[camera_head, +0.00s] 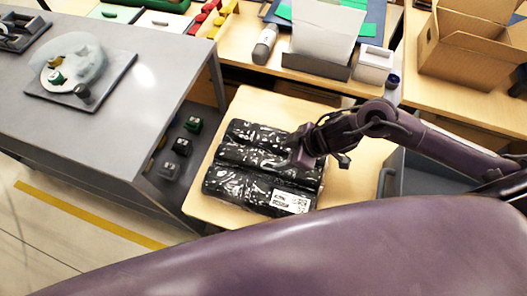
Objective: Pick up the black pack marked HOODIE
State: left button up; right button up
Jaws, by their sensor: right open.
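Three shiny black wrapped packs lie side by side on a light wooden surface: a far pack (254,134), a middle pack (250,157) and a near pack (240,188). The near pack has a white label at its right end, with print too small to read. I cannot tell which pack says HOODIE. My right gripper (324,159) is open at the right ends of the far and middle packs and partly covers them. I cannot tell whether it touches them. My left gripper is not in view.
The wooden surface (215,212) is bare around the packs. A grey table (110,130) stands at the left. A grey bin (425,172) is at the right, beside my right arm. An open cardboard box (455,55) and a white container (374,63) stand behind.

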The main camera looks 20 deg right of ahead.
aim_at(269, 162)
jog(key=x, duration=0.3)
jog(key=shift+s+a, duration=0.15)
jog(key=shift+s, duration=0.15)
jog(key=x, duration=0.2)
jog(key=shift+w+f, duration=0.15)
jog(key=shift+f, duration=0.15)
jog(key=shift+w+a+f, duration=0.2)
jog(key=shift+a+f, duration=0.15)
jog(key=shift+f, duration=0.15)
jog(key=c, duration=0.7)
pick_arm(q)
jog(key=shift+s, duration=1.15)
pick_arm(e)
jog(key=shift+r, duration=0.1)
grip_shut()
